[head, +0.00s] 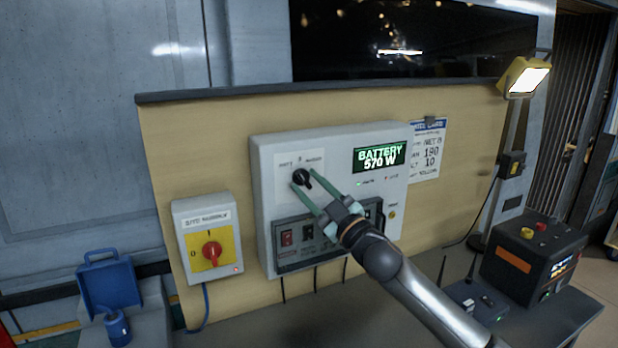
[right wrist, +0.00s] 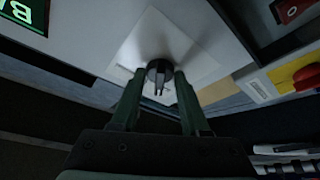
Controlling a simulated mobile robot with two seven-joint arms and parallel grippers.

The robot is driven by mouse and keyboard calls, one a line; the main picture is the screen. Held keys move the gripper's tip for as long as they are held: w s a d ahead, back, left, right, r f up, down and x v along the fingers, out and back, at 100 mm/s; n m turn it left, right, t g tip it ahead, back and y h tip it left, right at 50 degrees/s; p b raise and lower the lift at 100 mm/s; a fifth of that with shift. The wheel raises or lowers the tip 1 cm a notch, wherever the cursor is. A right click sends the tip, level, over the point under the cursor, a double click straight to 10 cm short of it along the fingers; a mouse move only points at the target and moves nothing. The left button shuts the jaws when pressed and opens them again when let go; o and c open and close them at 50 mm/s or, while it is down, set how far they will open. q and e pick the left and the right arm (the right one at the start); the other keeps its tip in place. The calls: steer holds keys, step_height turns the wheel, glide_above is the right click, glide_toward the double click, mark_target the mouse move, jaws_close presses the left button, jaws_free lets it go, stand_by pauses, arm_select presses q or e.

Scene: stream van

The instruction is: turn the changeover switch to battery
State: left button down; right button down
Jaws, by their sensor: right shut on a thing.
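The changeover switch is a black knob (head: 302,177) on a white plate (head: 291,161) at the upper left of the grey panel box (head: 265,200). My right gripper (head: 302,181) reaches it from the lower right, its green fingers on either side of the knob. The right wrist view shows the knob (right wrist: 159,72) between the two fingertips, which are shut on it. The small lettering around the knob is too blurred to read surely. The green display (head: 380,157) reads "BATTERY 570 W". My left gripper is not in view.
A grey box with a red rotary switch on a yellow plate (head: 226,237) is left of the panel. Red rocker switches (head: 287,238) sit below the knob.

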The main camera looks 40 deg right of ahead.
steer(key=shift+d+n+g+y+p, duration=0.1)
steer(key=shift+n+g+y+p, duration=0.2)
steer(key=shift+n+y+p, duration=0.8)
steer(key=shift+n+h+b, duration=0.35)
steer(key=shift+n+h, duration=0.05)
steer(key=shift+n, duration=0.1)
steer(key=shift+c, duration=2)
jaws_free()
steer(key=shift+s+f, duration=0.15)
steer(key=shift+s, duration=0.3)
steer(key=b+v, duration=0.2)
steer(key=v, duration=0.9)
steer(key=shift+s, duration=0.35)
